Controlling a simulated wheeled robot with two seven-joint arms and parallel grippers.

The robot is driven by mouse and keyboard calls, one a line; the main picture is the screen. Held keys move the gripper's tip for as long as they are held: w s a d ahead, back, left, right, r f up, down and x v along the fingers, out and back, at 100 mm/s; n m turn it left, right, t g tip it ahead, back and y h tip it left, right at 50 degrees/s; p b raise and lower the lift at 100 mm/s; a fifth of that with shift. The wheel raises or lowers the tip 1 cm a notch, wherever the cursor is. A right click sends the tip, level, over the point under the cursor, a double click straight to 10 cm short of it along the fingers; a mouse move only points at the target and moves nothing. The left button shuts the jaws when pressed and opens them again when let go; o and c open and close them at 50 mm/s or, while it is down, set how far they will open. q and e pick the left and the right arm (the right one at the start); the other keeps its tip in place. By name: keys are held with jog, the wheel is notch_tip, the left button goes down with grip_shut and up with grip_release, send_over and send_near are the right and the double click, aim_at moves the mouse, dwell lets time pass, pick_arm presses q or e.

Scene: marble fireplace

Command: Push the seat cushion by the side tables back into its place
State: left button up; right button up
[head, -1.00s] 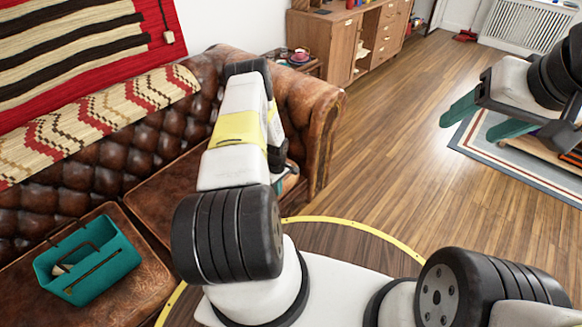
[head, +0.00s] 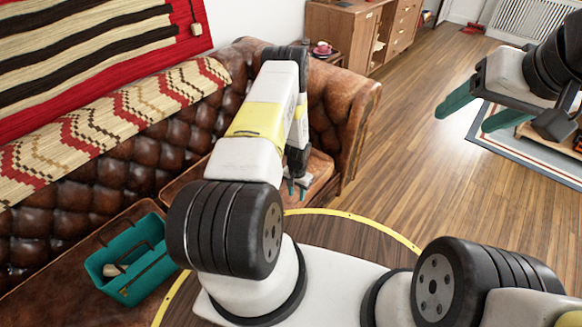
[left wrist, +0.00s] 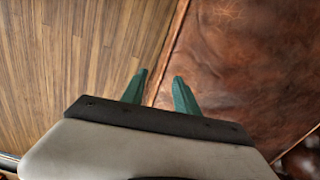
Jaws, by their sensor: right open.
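The brown leather seat cushion (head: 321,172) at the sofa's far end, near the side table, shows in the head view, partly hidden by my left arm. In the left wrist view, brown leather (left wrist: 235,60) fills the right side, its edge running beside the wood floor. My left gripper (head: 297,187) points down at the front of this cushion. In the left wrist view my left gripper (left wrist: 160,80) has its teal fingers apart with nothing between them, near the leather edge; contact cannot be told. My right gripper (head: 480,108) is open and empty above the floor at right.
A side table (head: 333,58) with a red cup stands behind the sofa armrest (head: 350,110). A teal tool caddy (head: 132,262) sits on the nearer part of the sofa. A wooden cabinet (head: 345,30) stands farther back. The wood floor (head: 410,130) right of the sofa is clear.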

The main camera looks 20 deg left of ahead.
aim_at(295, 205)
pick_arm(q)
jog(key=shift+s+a+m, duration=0.3)
jog(key=shift+a+m, duration=0.05)
jog(key=shift+m, duration=0.15)
jog(key=shift+f, duration=3.9)
jog(key=shift+c, duration=0.5)
grip_shut()
jog(key=shift+o, duration=0.5)
grip_release()
